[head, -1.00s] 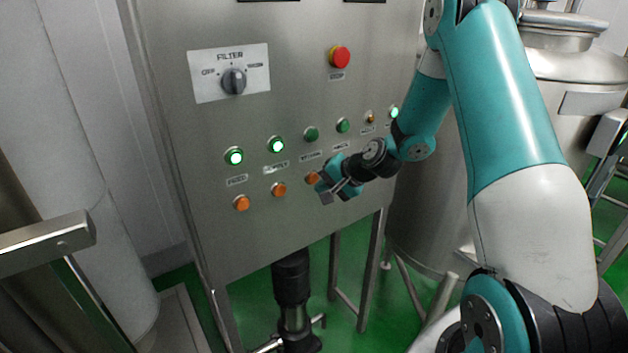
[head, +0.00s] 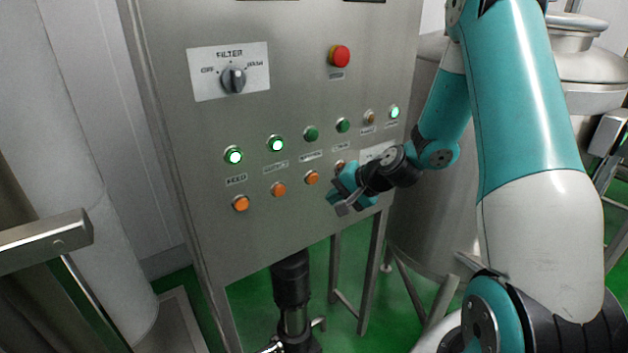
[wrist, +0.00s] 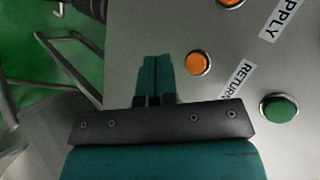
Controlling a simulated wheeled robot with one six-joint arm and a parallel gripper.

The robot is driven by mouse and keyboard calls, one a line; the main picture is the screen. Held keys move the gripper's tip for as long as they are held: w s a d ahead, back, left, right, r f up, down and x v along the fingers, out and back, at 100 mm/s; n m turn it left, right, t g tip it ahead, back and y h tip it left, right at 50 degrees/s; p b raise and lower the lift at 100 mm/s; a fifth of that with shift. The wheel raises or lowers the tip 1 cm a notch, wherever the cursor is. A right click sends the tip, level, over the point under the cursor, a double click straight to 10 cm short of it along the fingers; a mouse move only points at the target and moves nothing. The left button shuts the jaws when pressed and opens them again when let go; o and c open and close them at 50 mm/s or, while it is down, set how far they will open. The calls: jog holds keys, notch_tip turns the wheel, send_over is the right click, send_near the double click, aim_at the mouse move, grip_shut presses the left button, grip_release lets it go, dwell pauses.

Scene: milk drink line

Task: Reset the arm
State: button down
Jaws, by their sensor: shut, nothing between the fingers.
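My gripper (head: 345,209) is in front of the lower right part of the steel control panel (head: 270,235), fingers pointing toward the lower left in the head view. In the wrist view my gripper (wrist: 157,58) shows its two teal fingers side by side, shut and empty. An orange button (head: 311,177) is to the left of my gripper, apart from it. In the wrist view an orange button (wrist: 198,62) is just right of the fingertips, and a dark green button (wrist: 279,108) is farther right.
The panel carries a FILTER selector knob (head: 233,79), a red button (head: 339,56), lit green buttons (head: 234,156) and several unlit ones. A metal tank (head: 585,65) stands at the right. A steel rail (head: 45,240) is at the left. Panel legs stand on the green floor.

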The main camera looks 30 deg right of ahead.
dwell(0.3)
jog(key=s+a+r+n+g+y+b, duration=0.1)
jog(key=s+a+r+n+g+b, duration=0.25)
jog(key=a, duration=0.55)
jog(key=s+a+r+n+g+y+b, duration=0.1)
jog(key=s+a+r+n, duration=0.1)
jog(key=s+a+n, duration=0.55)
jog(key=s+a+r+n+g+h+b, duration=0.1)
jog(key=s+a+n+g, duration=0.1)
jog(key=s, duration=0.5)
jog(key=s+a+r+n+g+h+b, duration=0.1)
jog(key=s+a+n, duration=0.3)
jog(key=s, duration=0.4)
jog(key=shift+a+r+n+g+b, duration=0.15)
jog(key=shift+a+n+g+b, duration=0.25)
jog(key=shift+a+g, duration=0.25)
